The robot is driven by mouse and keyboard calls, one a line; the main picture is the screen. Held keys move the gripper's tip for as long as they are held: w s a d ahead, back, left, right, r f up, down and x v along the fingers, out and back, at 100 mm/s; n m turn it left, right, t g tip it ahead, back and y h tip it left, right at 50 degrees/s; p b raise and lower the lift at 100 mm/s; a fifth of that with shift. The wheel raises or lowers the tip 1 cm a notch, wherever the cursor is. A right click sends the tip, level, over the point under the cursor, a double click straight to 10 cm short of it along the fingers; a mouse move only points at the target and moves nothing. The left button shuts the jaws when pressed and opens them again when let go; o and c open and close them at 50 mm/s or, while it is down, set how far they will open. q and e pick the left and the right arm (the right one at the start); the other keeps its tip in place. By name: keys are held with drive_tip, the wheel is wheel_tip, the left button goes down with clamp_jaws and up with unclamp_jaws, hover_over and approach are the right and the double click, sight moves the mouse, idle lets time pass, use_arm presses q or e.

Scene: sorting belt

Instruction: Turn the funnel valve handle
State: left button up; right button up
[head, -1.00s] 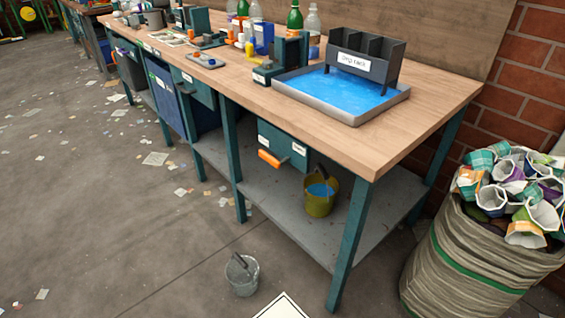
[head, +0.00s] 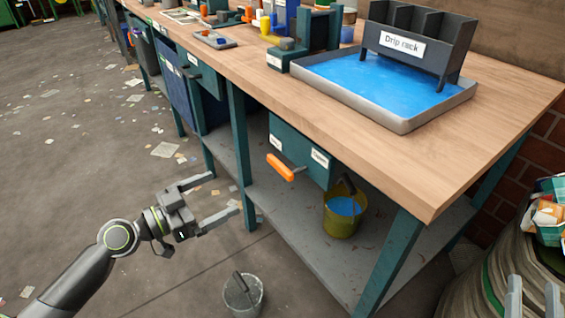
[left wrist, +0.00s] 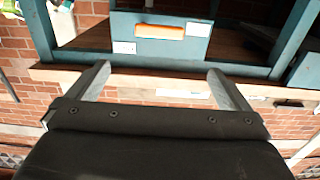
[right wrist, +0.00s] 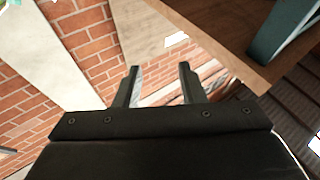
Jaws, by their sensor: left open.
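The orange handle (head: 280,168) sticks out from the front of a teal box (head: 298,150) with white labels under the bench. In the left wrist view the handle (left wrist: 160,32) lies flat across the box, ahead of the fingers. My left gripper (head: 225,196) is open and empty, to the left of the handle and apart from it. My right gripper (head: 533,284) shows only its fingers at the lower right corner, parted with nothing between them. No funnel is plainly seen.
A yellow bucket (head: 343,218) with blue liquid stands on the lower shelf below the box. A grey bucket (head: 243,296) stands on the floor. A tray (head: 405,124) of blue liquid with a drip rack (head: 415,45) is on the bench. A filled sack (head: 470,285) stands at right.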

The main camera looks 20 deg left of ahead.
use_arm(q)
drive_tip(key=p, duration=0.2)
approach(277, 166)
drive_tip(key=x, duration=0.4)
drive_tip(key=shift+w+d, duration=0.15)
drive_tip(key=x, duration=0.5)
drive_tip(key=shift+w+d, duration=0.1)
drive_tip(key=shift+w, duration=0.1)
drive_tip(key=shift+w+d, duration=0.35)
drive_tip(key=shift+w, duration=0.05)
use_arm(e)
drive_tip(key=s+f+m+g+y, duration=0.1)
drive_tip(key=s+f+g, duration=0.2)
drive_tip(key=f+g, duration=0.7)
wheel_tip(277, 166, down, 5)
drive_tip(key=shift+a+f, duration=0.15)
drive_tip(key=shift+f, duration=0.05)
use_arm(q)
drive_tip(key=c, duration=1.2)
